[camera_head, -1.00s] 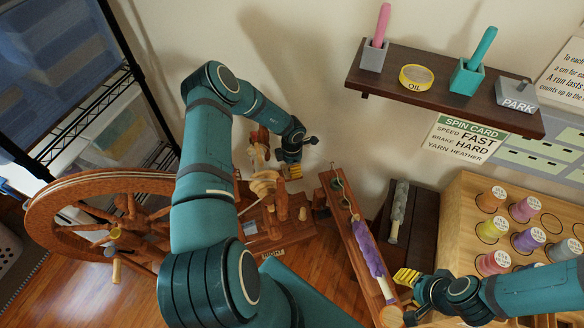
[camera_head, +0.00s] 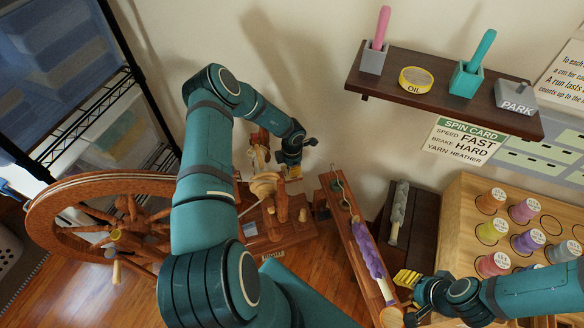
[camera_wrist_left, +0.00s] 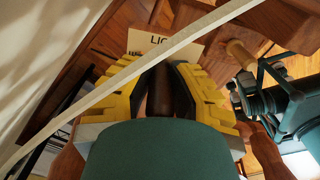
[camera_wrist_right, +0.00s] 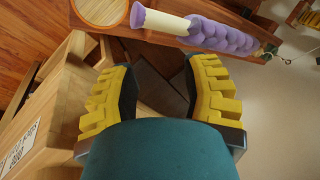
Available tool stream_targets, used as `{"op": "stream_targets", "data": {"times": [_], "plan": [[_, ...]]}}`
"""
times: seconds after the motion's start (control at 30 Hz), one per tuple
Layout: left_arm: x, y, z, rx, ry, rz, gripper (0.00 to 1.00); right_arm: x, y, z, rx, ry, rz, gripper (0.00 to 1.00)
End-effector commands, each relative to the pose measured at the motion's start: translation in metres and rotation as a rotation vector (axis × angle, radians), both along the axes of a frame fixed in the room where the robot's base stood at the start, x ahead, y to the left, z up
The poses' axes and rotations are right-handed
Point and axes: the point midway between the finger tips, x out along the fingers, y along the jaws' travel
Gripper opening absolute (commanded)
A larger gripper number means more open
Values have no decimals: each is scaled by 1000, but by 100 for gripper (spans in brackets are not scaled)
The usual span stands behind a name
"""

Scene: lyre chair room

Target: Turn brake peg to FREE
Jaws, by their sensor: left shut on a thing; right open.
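The spinning wheel (camera_head: 62,192) stands at the left, its flyer and bobbin part (camera_head: 262,180) partly behind my left arm. My left gripper (camera_head: 293,174) is at the right side of that part. In the left wrist view its yellow fingers (camera_wrist_left: 160,92) are shut on a dark brown wooden peg (camera_wrist_left: 160,88). A cream plate (camera_wrist_left: 150,42) behind the peg reads "LIG", the rest hidden. No FREE mark is readable. My right gripper (camera_head: 408,290) is open and empty near the lower end of a wooden rail with purple fibre (camera_head: 368,248).
A pale strand (camera_wrist_left: 190,35) crosses in front of the left fingers. A wooden spool rack (camera_head: 470,190) stands at the right. A dark shelf (camera_head: 430,85) above holds pots, an oil tin (camera_head: 416,78) and a PARK block (camera_head: 515,98). The spin card (camera_head: 468,140) reads FAST, HARD, YARN HEATHER.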

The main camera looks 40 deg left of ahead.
Motion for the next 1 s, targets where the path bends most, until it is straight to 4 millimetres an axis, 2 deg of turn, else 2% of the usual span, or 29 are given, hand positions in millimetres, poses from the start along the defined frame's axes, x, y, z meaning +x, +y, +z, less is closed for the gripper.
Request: {"op": "stream_targets", "data": {"times": [0.27, 0.7, 1.0], "plan": [[0, -1, 0, -1, 0, 60, 0, -1, 0, 4, 0, 2, 1, 47], [1, -1, 1, -1, 0, 322, 0, -3, 0, 17, 1, 8, 2, 47], [1, -1, 0, -2, -1, 441, 0, -4, 1, 21, 1, 10, 2, 47]]}}
